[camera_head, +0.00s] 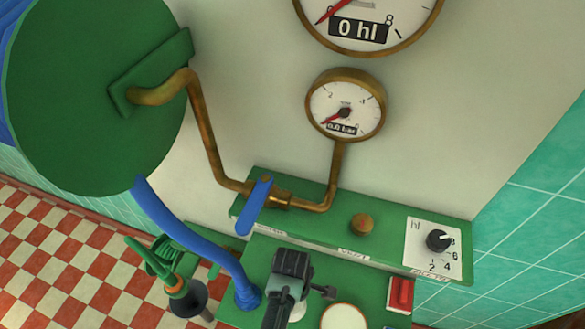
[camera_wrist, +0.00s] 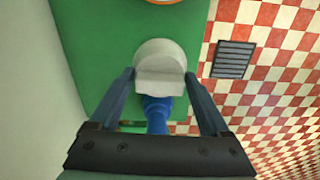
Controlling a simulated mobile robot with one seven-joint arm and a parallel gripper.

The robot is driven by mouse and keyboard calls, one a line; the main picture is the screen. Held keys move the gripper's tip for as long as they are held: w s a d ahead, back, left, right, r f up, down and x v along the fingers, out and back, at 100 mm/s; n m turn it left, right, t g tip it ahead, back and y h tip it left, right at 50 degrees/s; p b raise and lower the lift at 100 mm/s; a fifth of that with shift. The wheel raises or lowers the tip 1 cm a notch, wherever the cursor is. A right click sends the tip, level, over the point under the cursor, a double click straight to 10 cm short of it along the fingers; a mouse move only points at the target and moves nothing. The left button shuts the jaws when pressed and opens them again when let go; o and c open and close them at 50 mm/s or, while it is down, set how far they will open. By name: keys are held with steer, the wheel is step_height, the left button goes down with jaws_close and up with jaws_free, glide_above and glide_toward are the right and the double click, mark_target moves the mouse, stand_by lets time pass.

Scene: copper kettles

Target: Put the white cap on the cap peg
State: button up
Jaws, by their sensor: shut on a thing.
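The white cap (camera_wrist: 160,62) sits between the two fingertips of my gripper (camera_wrist: 160,76) in the wrist view, with a finger against each side. In the head view my gripper (camera_head: 288,285) is over the green bench panel, and a small part of the white cap (camera_head: 298,312) shows beside it. The blue hose (camera_head: 205,245) ends at a blue fitting (camera_head: 246,297) left of my gripper. Blue also shows close by the cap in the wrist view (camera_wrist: 157,112); I cannot tell whether they touch. I cannot make out the cap peg.
A green ledge (camera_head: 310,220) behind carries a blue-handled valve (camera_head: 255,205), a brass knob (camera_head: 361,224) and a black dial (camera_head: 438,240). A red switch (camera_head: 401,294) and a white disc (camera_head: 343,317) are right of my gripper.

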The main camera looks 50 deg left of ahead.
step_height(320, 180, down, 5)
steer(key=b, duration=0.5)
steer(key=shift+a, duration=0.1)
steer(key=shift+f+b, duration=0.45)
steer(key=shift+f, duration=0.15)
steer(key=shift+f, duration=0.6)
steer(key=o, duration=1.1)
step_height(320, 180, up, 13)
steer(key=shift+r+p, duration=0.1)
steer(key=shift+p, duration=1)
